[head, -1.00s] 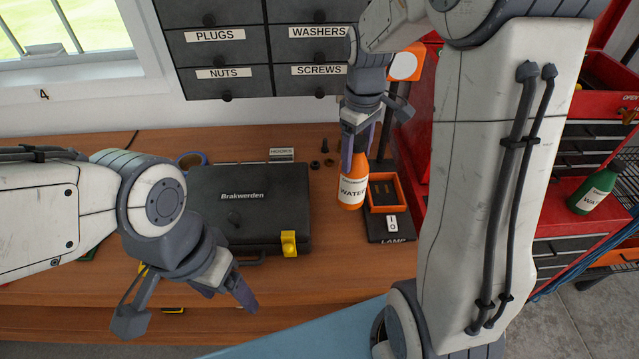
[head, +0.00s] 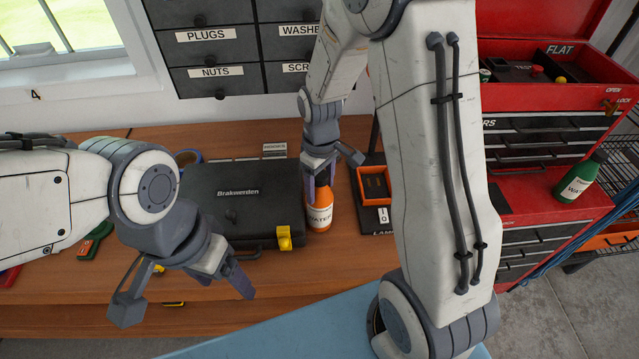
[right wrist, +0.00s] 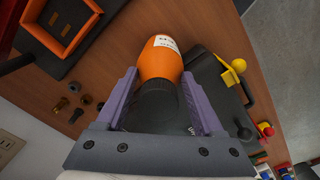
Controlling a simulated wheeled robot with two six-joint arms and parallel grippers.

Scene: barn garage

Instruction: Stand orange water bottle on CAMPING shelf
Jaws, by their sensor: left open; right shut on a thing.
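The orange water bottle (head: 318,214) has a white label and a dark cap. It is upright over the wooden workbench, to the right of the black case; I cannot tell whether its base touches the bench. My right gripper (head: 319,180) is shut on its upper part from above. In the right wrist view the bottle (right wrist: 160,62) lies between the two purple fingers of the gripper (right wrist: 168,100), with the dark cap nearest the camera. My left gripper (head: 185,300) is open and empty in front of the bench. No shelf marked CAMPING is in view.
The black Brakwerden case (head: 235,205) lies left of the bottle. An orange tray (head: 374,184) by the lamp base stands close on its right. A red tool chest (head: 550,205) with a green bottle (head: 580,177) stands further right. Labelled drawers (head: 215,55) hang above the bench.

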